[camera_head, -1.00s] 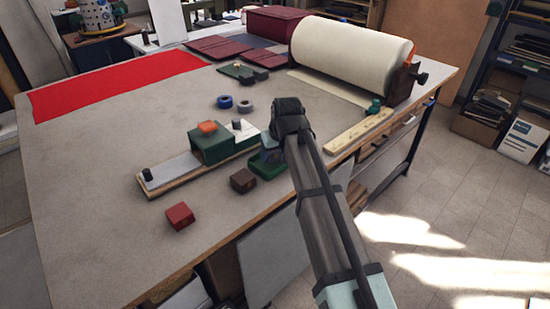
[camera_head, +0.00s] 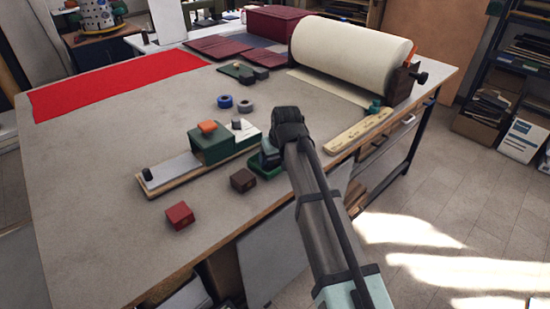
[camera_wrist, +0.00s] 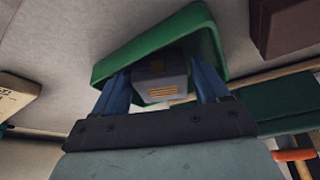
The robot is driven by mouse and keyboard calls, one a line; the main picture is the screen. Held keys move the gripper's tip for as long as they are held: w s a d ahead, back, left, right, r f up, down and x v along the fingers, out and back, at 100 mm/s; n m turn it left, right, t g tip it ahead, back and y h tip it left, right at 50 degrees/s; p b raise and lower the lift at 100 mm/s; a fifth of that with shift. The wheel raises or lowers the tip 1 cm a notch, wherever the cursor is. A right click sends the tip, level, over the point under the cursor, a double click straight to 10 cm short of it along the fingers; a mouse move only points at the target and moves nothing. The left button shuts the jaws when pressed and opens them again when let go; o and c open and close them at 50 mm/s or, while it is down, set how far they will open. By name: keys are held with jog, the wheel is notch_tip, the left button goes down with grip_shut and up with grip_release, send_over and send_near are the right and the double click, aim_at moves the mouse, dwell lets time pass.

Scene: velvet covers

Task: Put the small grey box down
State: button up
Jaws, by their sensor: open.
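In the wrist view the small grey box (camera_wrist: 160,80), with orange stripes on one face, is inside a shallow green tray (camera_wrist: 108,68). My gripper (camera_wrist: 164,78) has its two blue fingers reaching into the tray, one on each side of the box. The fingers are open; I cannot tell whether either still touches the box. In the head view the green tray (camera_head: 265,171) is at the table's front edge, partly covered by my gripper (camera_head: 268,157). The box is hidden there.
A brown block (camera_head: 243,180) and a red block (camera_head: 180,215) lie left of the tray. A pale wooden strip (camera_head: 358,131) lies to the right.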

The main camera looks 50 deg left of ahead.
jog(key=v, duration=1.2)
dwell(0.4)
